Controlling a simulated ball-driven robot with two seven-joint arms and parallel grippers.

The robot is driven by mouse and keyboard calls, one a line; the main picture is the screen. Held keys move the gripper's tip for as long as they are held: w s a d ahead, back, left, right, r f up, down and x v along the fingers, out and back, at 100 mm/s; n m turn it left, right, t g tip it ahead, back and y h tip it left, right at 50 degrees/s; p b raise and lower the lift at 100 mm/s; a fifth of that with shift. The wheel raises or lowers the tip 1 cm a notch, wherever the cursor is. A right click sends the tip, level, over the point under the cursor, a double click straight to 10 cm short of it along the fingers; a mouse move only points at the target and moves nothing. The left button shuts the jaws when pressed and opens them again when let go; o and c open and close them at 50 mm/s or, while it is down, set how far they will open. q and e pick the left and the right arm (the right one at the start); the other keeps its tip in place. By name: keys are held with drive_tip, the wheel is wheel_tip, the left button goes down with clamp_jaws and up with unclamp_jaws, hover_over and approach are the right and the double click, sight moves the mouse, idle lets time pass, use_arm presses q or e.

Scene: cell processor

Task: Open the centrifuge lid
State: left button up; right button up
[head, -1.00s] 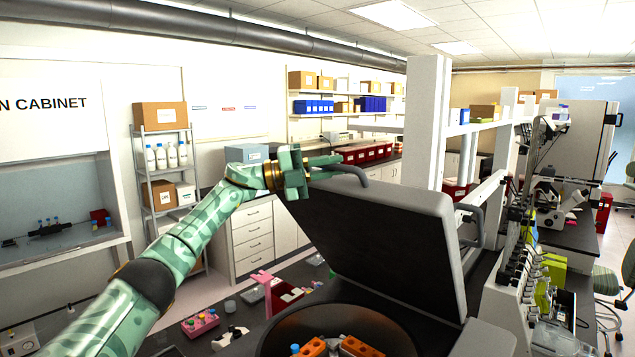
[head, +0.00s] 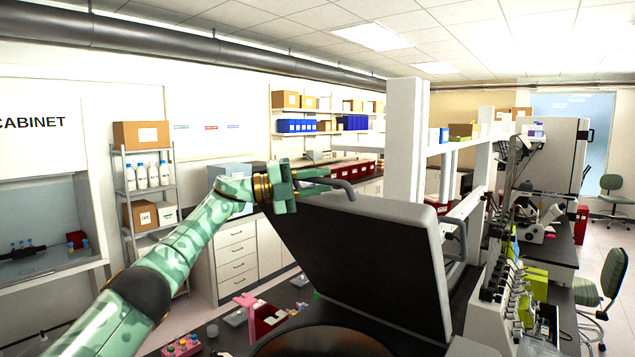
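The centrifuge lid (head: 365,262) is raised and tilted back, with its dark underside facing me. A curved grey handle (head: 338,183) sits at its upper left edge. The round centrifuge bowl (head: 318,342) shows at the bottom of the view, partly cut off by the frame edge. My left gripper (head: 318,181) is at the lid's upper left corner, with its green fingers beside the handle. From here I cannot tell whether the fingers grip the handle or how far apart they are. My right gripper is not in view.
A pink rack (head: 182,346) and a red and pink holder (head: 262,316) stand on the bench left of the centrifuge. A white pillar (head: 405,140) rises behind the lid. Bench equipment (head: 500,295) stands close on the right.

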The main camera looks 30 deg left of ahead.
use_arm(q)
drive_tip(key=shift+s+a+f, duration=0.1)
drive_tip(key=shift+s+a, duration=0.15)
drive_tip(key=shift+a, duration=0.05)
drive_tip(key=b+v, duration=0.5)
drive_tip(key=v, duration=1)
drive_tip(key=shift+s+a, duration=0.15)
drive_tip(key=shift+a, duration=0.1)
drive_tip(key=shift+f, duration=0.1)
